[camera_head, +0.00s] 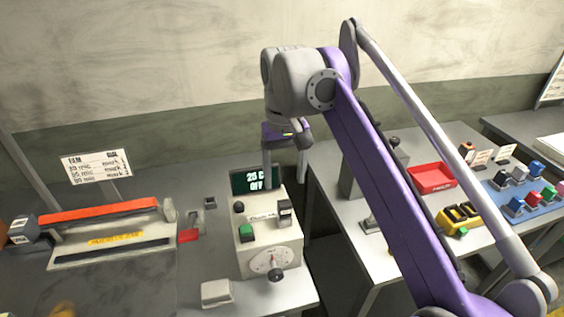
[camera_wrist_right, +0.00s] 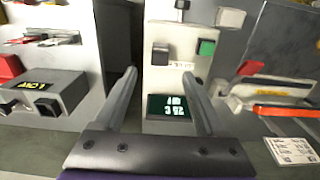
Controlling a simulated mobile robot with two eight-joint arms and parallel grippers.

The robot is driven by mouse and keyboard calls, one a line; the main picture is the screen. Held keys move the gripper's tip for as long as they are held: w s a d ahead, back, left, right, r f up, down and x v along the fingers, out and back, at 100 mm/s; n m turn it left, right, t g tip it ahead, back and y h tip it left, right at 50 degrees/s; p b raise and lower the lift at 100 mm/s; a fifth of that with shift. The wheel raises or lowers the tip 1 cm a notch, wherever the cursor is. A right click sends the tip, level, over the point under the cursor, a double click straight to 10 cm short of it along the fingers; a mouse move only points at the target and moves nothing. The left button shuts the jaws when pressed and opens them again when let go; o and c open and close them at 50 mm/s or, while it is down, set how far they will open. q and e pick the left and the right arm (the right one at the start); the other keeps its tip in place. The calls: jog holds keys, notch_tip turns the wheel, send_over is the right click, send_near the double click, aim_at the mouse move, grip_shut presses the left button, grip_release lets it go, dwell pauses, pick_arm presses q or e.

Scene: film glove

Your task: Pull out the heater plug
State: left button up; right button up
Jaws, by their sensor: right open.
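My right gripper (camera_head: 284,168) points down behind the display. In the wrist view its open fingers (camera_wrist_right: 161,77) flank the display, empty and short of the block. My left gripper is not in view.
A sealing machine with an orange bar (camera_head: 100,210) is at the left. Right of a gap between tables are a red tray (camera_head: 431,177), a yellow holder (camera_head: 459,217) and a blue board with several coloured blocks (camera_head: 535,200). A small pale block (camera_head: 216,292) lies front left of the box.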

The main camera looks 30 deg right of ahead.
aim_at(285, 203)
notch_tip(285, 203, down, 9)
jog(key=shift+r+b, duration=0.15)
jog(key=shift+b, duration=0.25)
jog(key=shift+c, duration=0.3)
grip_shut()
